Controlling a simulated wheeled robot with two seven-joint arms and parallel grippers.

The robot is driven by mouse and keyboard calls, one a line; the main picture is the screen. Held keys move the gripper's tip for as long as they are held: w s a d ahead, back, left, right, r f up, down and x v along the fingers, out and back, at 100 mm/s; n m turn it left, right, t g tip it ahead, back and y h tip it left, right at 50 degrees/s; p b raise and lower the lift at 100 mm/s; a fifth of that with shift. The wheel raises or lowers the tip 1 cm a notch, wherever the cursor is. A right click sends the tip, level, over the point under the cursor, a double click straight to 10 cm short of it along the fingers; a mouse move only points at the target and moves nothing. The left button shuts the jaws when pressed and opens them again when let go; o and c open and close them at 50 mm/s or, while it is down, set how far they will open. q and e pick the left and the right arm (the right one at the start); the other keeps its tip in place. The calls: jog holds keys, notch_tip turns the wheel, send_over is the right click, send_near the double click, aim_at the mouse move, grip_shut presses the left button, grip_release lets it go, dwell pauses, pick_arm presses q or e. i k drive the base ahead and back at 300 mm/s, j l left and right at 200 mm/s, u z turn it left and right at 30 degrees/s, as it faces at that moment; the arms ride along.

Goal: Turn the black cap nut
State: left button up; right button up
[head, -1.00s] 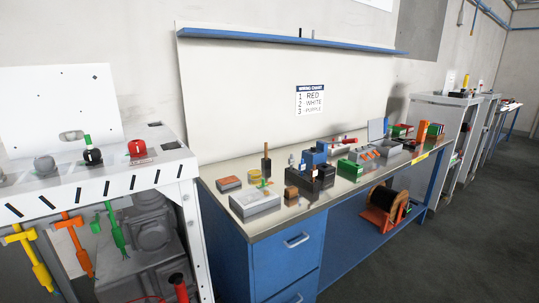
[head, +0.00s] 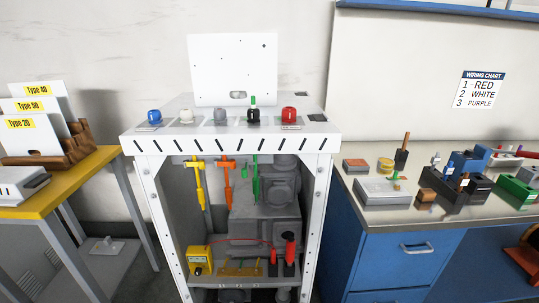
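The black cap nut (head: 253,117) sits on top of the white dispenser frame (head: 300,136), in a row of coloured cap nuts. A green piece stands upright on it. A red cap nut (head: 289,115) is to its right. A grey one (head: 221,117), a whitish one (head: 186,117) and a blue one (head: 154,116) are to its left. Neither of my grippers shows in the head view.
Yellow (head: 197,180), orange (head: 228,180) and green (head: 256,180) T-handled tools hang under the frame's front edge. A blue workbench (head: 395,262) with parts stands at right. A yellow-topped table (head: 60,190) with type-labelled plates stands at left. A white panel (head: 232,65) rises behind the nuts.

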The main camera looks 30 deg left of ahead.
aim_at(252, 113)
jog(key=u, duration=1)
